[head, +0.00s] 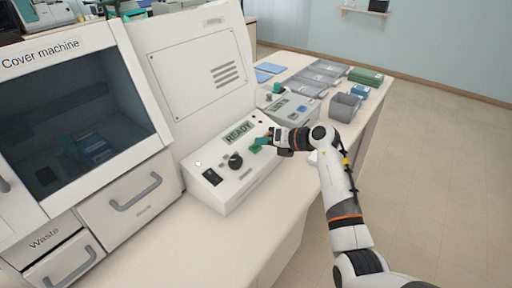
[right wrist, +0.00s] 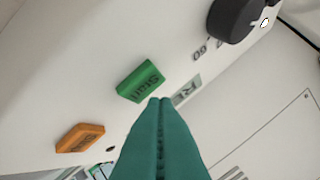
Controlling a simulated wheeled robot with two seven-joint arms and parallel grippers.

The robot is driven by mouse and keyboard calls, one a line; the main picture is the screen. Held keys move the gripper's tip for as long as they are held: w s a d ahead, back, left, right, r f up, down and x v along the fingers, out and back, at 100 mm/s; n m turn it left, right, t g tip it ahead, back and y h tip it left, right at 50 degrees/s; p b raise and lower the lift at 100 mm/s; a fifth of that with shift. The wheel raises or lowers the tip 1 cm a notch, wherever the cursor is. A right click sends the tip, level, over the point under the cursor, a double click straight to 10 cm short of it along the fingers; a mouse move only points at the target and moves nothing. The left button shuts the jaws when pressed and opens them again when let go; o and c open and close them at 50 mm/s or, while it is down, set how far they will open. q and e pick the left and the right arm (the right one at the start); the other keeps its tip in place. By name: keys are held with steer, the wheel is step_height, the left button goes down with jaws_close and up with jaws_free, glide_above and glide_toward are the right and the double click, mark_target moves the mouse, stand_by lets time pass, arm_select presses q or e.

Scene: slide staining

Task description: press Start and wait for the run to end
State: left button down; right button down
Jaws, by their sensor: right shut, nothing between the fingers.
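The machine's control panel (head: 214,189) is white, with a display (head: 238,132) that reads READY. The green Start button (head: 255,149) is on its sloped face, and it also shows in the right wrist view (right wrist: 141,82). My right gripper (head: 262,140) has teal fingers. Its closed tips (right wrist: 160,101) are close to the Start button in the right wrist view; I cannot tell whether they touch it. The fingers hold nothing. A black knob (head: 235,160) is left of the Start button. My left gripper is not in view.
An orange button (right wrist: 80,138) is beside the Start button. The Cover machine (head: 75,95) stands at the left, with a Waste drawer (head: 45,238) below. Another device (head: 292,112), grey trays (head: 318,72) and a grey bin (head: 344,106) stand beyond my right gripper. The front bench strip is clear.

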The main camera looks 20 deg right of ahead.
steer(key=shift+w+a+f, duration=0.1)
steer(key=shift+f, duration=0.3)
